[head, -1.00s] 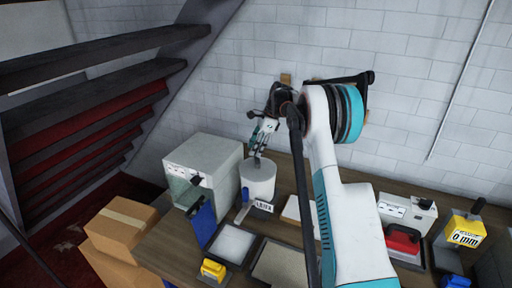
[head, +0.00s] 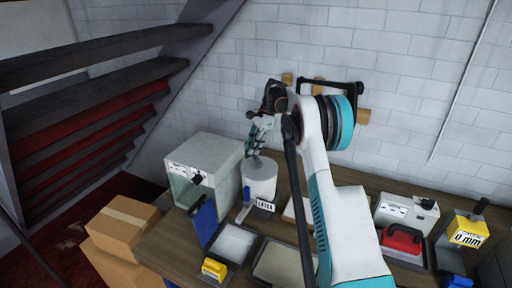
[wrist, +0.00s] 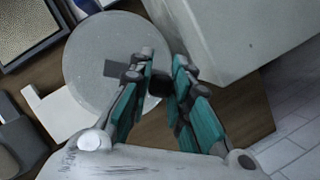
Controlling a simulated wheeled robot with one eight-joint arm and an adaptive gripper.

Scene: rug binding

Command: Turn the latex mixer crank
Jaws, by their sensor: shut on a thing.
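The latex mixer is a pale grey cylinder (head: 260,187) with a "LATEX" label (head: 265,205) in front, standing on the workbench. Its round top (wrist: 90,62) fills the left-middle of the wrist view. A grey crank arm (wrist: 118,68) lies across that top and runs toward my fingers. My gripper (head: 251,150) is above the mixer's top, toward its back left in the head view. In the wrist view my gripper (wrist: 166,66) is shut on the dark crank handle (wrist: 158,84), which is mostly hidden between the fingers.
A grey box-shaped machine (head: 205,165) stands close to the left of the mixer. A blue panel (head: 205,222), a pale tray (head: 232,242) and a yellow block (head: 214,268) are in front. A red-handled tool (head: 402,238) lies to the right. A white brick wall (head: 420,120) is behind.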

